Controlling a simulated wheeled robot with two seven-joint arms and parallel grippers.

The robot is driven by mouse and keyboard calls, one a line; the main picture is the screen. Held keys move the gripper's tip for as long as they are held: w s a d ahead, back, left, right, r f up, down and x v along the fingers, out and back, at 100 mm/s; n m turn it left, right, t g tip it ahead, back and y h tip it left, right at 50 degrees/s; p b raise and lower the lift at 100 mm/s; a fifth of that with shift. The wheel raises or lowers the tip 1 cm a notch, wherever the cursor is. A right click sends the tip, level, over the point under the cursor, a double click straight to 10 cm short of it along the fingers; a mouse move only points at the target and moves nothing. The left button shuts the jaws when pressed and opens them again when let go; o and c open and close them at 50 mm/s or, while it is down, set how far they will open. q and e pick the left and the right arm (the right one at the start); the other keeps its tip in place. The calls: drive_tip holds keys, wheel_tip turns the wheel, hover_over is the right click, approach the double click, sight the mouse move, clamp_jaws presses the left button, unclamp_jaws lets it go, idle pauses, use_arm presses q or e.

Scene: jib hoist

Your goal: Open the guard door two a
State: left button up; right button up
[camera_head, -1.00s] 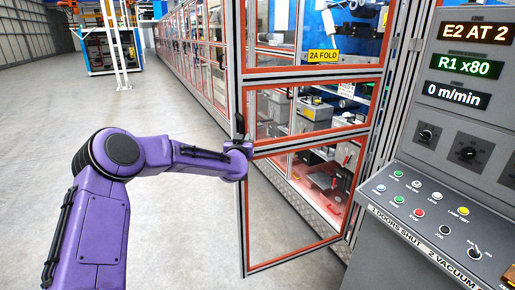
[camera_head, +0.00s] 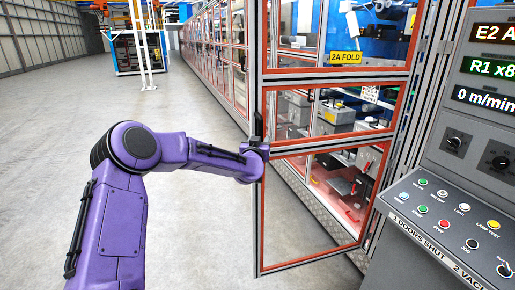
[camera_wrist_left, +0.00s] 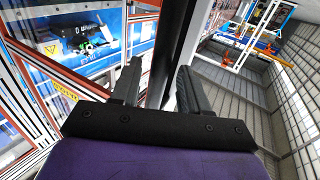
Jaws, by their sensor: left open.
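The guard door (camera_head: 330,77) is a clear panel in a grey frame with red edging, with a yellow "2A FOLD" label (camera_head: 345,58). It stands swung out from the machine row, its free edge at left and its bottom corner over the floor. A black upright handle (camera_head: 258,124) is on that free edge. My left gripper (camera_head: 258,150) is at the handle. In the left wrist view its two fingers (camera_wrist_left: 158,80) are apart, with a dark upright bar between them; I cannot tell whether they touch it. My right gripper is not in view.
A grey control console (camera_head: 440,215) with buttons, knobs and displays stands close at the right. Machine cells with red-edged guards (camera_head: 215,50) run back behind the door. Open concrete floor (camera_head: 60,130) lies at the left.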

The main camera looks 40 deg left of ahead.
use_arm(q)
drive_tip(key=b+v, duration=0.2)
drive_tip(key=v, duration=0.6)
drive_tip(key=shift+s, duration=0.25)
drive_tip(key=shift+d+r, duration=0.1)
drive_tip(key=shift+d, duration=0.05)
drive_tip(key=s+d+f+n+g+h+b, duration=0.15)
drive_tip(key=s+d+f, duration=0.3)
drive_tip(key=f, duration=0.45)
drive_tip(key=s+d+f+n+g+h, duration=0.1)
drive_tip(key=s+d+f+g, duration=0.3)
drive_tip(key=f, duration=0.6)
drive_tip(key=s+d+f+n+t+h+b, duration=0.1)
drive_tip(key=s+d+f+n+h, duration=0.1)
drive_tip(key=d+f, duration=0.5)
drive_tip(key=s+d+f+m+g, duration=0.2)
drive_tip(key=s+f+g, duration=0.2)
drive_tip(key=s+f, duration=0.7)
drive_tip(key=s+d+f+m+g+h+b, duration=0.1)
drive_tip(key=s+d+f+m+g, duration=0.1)
drive_tip(key=s+f, duration=0.9)
drive_tip(key=s+g, duration=0.1)
drive_tip(key=s, duration=0.5)
drive_tip(key=shift+f+g+b, duration=0.3)
drive_tip(key=shift+f+g, duration=0.05)
